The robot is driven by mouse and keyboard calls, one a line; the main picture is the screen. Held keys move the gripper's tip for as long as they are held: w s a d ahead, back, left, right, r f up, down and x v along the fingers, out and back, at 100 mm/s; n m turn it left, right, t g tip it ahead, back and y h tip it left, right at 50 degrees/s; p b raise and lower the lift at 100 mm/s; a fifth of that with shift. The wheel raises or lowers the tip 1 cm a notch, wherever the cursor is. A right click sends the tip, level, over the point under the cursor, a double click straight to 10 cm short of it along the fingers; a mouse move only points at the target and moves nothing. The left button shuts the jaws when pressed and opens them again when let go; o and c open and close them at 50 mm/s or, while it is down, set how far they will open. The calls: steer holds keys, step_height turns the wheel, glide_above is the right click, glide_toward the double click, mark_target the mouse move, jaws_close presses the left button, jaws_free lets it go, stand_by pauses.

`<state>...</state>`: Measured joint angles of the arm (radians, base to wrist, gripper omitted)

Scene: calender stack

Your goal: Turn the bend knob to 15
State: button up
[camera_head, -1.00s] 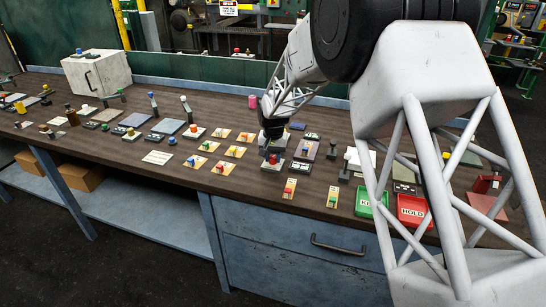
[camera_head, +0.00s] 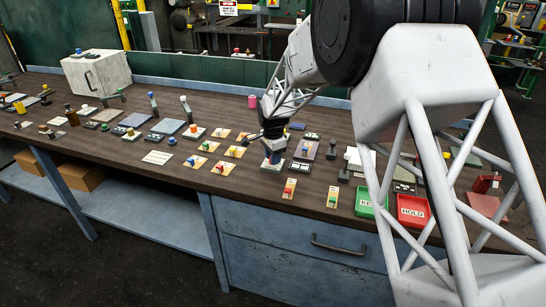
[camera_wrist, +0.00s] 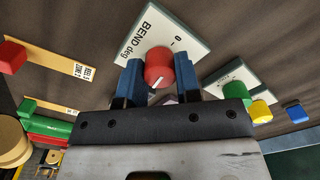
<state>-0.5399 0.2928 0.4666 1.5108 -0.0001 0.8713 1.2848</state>
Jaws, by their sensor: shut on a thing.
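The bend knob (camera_wrist: 159,68) is a red round knob with a white pointer line, on a pale plate (camera_wrist: 185,35) lettered "BEND deg" with a "0" mark in the wrist view. My gripper (camera_wrist: 159,80) has its two blue fingers on either side of the knob, shut on it. The pointer slants toward the lower left in the wrist view. Most of the scale is hidden behind the knob and fingers. In the head view my gripper (camera_head: 273,158) is down over the plate (camera_head: 273,168), and the knob is largely hidden there.
Beside the plate in the wrist view are a green knob (camera_wrist: 236,92) and a yellow one (camera_wrist: 261,111). Several small switch cards (camera_head: 222,168) lie left of my gripper in the head view. Green and red trays (camera_head: 412,211) stand to the right.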

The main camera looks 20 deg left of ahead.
steer(key=shift+m, duration=0.8)
steer(key=o, duration=0.9)
steer(key=shift+o, duration=0.2)
steer(key=shift+r, duration=0.1)
steer(key=shift+r, duration=3.85)
